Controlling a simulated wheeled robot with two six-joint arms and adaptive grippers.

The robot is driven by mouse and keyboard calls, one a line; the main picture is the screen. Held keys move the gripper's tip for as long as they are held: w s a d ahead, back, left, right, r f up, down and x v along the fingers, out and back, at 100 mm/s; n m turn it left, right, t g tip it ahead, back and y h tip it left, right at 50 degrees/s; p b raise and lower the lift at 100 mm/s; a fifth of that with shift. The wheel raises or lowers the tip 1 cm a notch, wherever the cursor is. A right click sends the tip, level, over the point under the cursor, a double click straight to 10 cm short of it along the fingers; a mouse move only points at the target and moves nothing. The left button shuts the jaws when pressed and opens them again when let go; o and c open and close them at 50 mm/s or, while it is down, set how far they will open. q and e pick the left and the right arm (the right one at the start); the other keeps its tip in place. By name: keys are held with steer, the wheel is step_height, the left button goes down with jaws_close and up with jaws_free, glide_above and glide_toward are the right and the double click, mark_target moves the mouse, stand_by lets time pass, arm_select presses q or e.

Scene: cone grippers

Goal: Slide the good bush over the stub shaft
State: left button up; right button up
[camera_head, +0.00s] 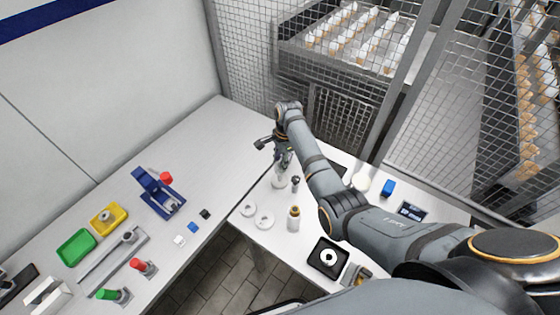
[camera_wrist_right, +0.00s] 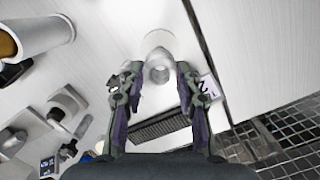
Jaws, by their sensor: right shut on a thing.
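My right gripper (camera_head: 284,163) reaches down at the back of the right-hand table, and its fingers also show in the wrist view (camera_wrist_right: 157,80). It is shut on a small grey round piece (camera_wrist_right: 158,74), which looks like the bush. A pale upright cylinder (camera_wrist_right: 158,42) stands just beyond this piece in the wrist view; I cannot tell whether they touch. In the head view a whitish round part (camera_head: 278,182) shows just below the fingers. I cannot tell for certain which part is the stub shaft. My left gripper is not in view.
Two white round pieces (camera_head: 249,210) (camera_head: 265,220) lie on the table nearer me. A wire mesh fence (camera_head: 250,60) rises behind the table.

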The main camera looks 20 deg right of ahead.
steer(key=shift+f+b, duration=1.45)
steer(key=shift+f, duration=1.65)
steer(key=o, duration=1.3)
steer(key=shift+c, duration=0.2)
steer(key=shift+r, duration=0.1)
steer(key=r, duration=0.4)
steer(key=d+r, duration=0.1)
steer(key=r, duration=0.7)
steer(key=shift+w+d, duration=0.15)
steer(key=shift+d, duration=0.05)
steer(key=shift+f, duration=0.1)
